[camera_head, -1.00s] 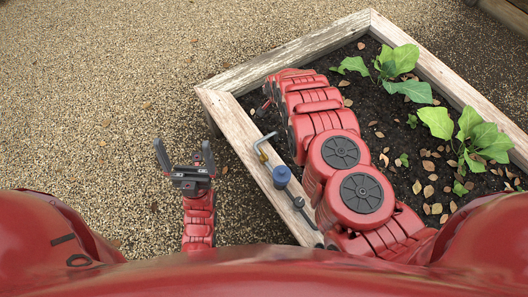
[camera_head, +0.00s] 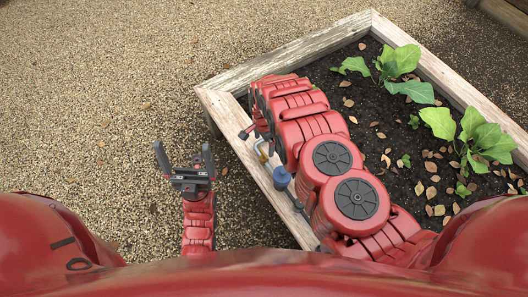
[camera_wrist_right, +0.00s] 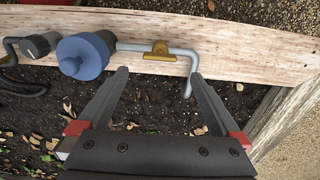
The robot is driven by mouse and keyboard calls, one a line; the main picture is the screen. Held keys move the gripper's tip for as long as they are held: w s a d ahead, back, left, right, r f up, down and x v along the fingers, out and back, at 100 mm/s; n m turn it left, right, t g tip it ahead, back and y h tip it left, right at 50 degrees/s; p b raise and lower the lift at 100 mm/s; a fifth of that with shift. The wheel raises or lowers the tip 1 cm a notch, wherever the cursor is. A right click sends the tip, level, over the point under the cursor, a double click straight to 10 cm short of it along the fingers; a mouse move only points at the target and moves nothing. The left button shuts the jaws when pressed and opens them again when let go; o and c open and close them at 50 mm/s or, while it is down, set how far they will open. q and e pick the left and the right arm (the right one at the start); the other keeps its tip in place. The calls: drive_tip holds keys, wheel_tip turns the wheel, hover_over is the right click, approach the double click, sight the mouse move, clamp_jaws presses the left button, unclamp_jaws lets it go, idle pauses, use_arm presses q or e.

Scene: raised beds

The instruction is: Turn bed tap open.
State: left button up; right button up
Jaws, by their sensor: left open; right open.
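My left gripper (camera_head: 183,152) is open and empty over the gravel, left of the bed.
The raised bed's wooden frame (camera_head: 232,122) holds dark soil, dry leaves and several green plants (camera_head: 470,130). A black knob (camera_wrist_right: 38,45) and dark hose lie beside the blue cylinder. Open gravel (camera_head: 90,80) lies left of the bed.

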sight(264, 153)
wheel_tip(264, 153, down, 6)
drive_tip(key=shift+b, duration=0.5)
drive_tip(key=shift+f+b, duration=0.45)
drive_tip(key=shift+f, duration=0.45)
drive_tip(key=shift+c, duration=0.2)
drive_tip(key=c, duration=1.3)
drive_tip(key=shift+o, duration=0.2)
